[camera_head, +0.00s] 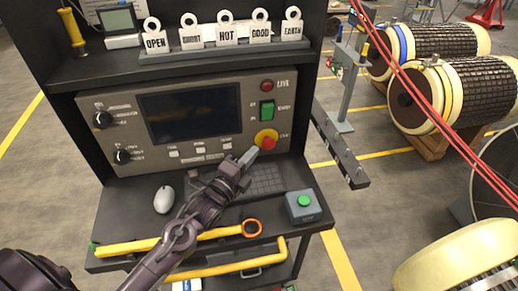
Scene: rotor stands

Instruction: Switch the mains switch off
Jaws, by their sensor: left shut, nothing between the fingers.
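The test console panel (215,143) stands upright at the back of the bench. A green rocker switch (267,110), which looks like the mains switch, sits at its right side; its small label is hard to read. Below it is a red emergency-stop button on a yellow ring (266,139). My left gripper (250,155) is shut and empty, its tips just below and left of the red button and below the green switch. I cannot tell whether the tips touch the panel. My right gripper is not in view.
A red lamp (266,86) marked LIVE sits above the switch. A keyboard (262,181), a white mouse (164,199) and a green button box (304,206) are on the bench. Tags (228,33) stand on the shelf. Yellow rods (130,246) lie along the front edge. Rotors (455,90) stand right.

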